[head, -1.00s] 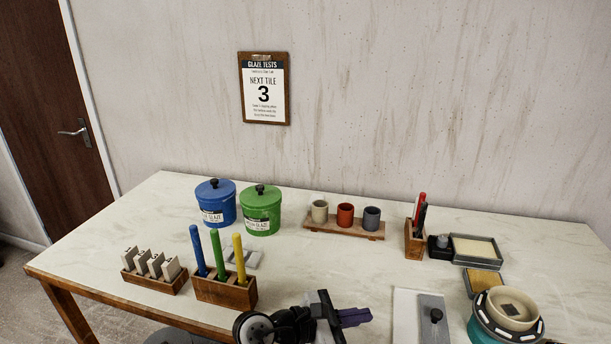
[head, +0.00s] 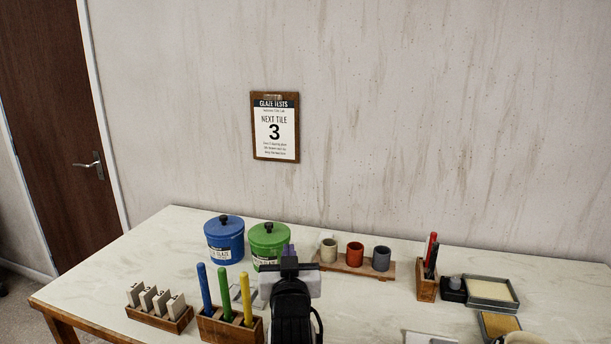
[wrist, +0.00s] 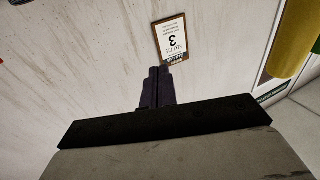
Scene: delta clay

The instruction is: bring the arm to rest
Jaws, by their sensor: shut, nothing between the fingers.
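My gripper (head: 288,251) stands raised at the lower middle of the head view, its dark purple fingers pointing toward the back wall. In the wrist view the fingers (wrist: 157,87) are together with nothing between them. From the head it covers part of the green glaze jar (head: 268,241) and is close to the yellow stick (head: 246,296); I cannot tell whether it touches either. The table (head: 150,252) lies beneath it.
A wooden block holds blue, green and yellow sticks, beside a rack of tiles (head: 160,303). A blue jar (head: 224,241), three cups on a board (head: 386,270), a pen holder (head: 427,288) and trays (head: 489,292) stand around. A clipboard (head: 275,127) reading 3 hangs on the wall.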

